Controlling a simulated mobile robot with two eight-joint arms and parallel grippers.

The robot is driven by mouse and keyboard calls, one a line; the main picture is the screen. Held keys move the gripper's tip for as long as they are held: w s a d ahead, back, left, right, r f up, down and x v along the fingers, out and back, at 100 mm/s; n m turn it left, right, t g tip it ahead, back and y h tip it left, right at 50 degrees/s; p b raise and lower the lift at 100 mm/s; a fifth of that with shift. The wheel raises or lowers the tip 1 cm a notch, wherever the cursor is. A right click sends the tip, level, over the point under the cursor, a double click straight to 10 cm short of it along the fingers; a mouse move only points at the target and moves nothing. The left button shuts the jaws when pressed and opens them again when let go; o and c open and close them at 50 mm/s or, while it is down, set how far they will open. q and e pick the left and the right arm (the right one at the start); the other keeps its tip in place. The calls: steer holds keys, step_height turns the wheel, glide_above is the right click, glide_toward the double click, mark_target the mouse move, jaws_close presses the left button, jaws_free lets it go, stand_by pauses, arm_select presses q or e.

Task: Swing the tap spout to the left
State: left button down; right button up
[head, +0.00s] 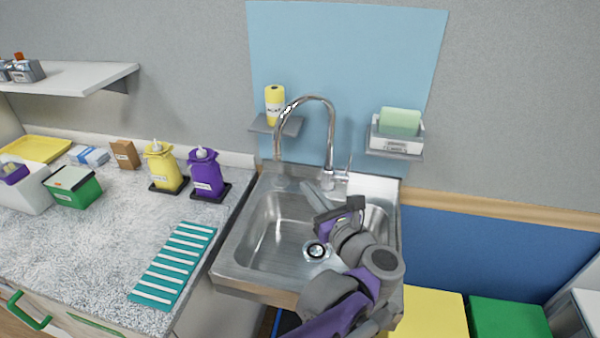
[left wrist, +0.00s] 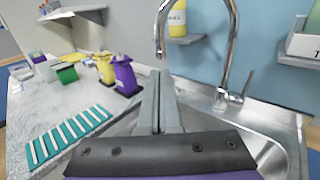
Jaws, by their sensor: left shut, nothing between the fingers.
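The chrome tap (head: 331,140) stands at the back of the steel sink (head: 240,268). Its curved spout (head: 312,98) arches to the left, with its open end hanging above the left back part of the sink. My left gripper (head: 306,187) is over the basin, below and to the right of the spout's end, with its fingers closed and empty. In the left wrist view the closed fingertips (left wrist: 160,73) point up just below the spout's end (left wrist: 160,52); I cannot tell whether they touch. The tap's lever (left wrist: 247,84) is to the right. My right gripper is not in view.
Yellow (head: 163,168) and purple (head: 206,174) bottles stand on the counter left of the sink, near a teal striped mat (head: 175,265). A small shelf (head: 275,125) with a yellow bottle is behind the spout. A right shelf (head: 393,155) holds a box and sponge.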

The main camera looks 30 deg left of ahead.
mark_target(275, 152)
arm_select(q)
steer(key=p+x, duration=0.1)
steer(key=x, duration=1.2)
steer(key=shift+w+a, duration=0.1)
steer(key=shift+a, duration=0.05)
steer(key=shift+w+a, duration=0.15)
steer(key=shift+a, duration=0.45)
steer(key=shift+w+a, duration=0.15)
steer(key=shift+a, duration=0.45)
steer(key=shift+w, duration=0.1)
steer(key=shift+d, duration=0.1)
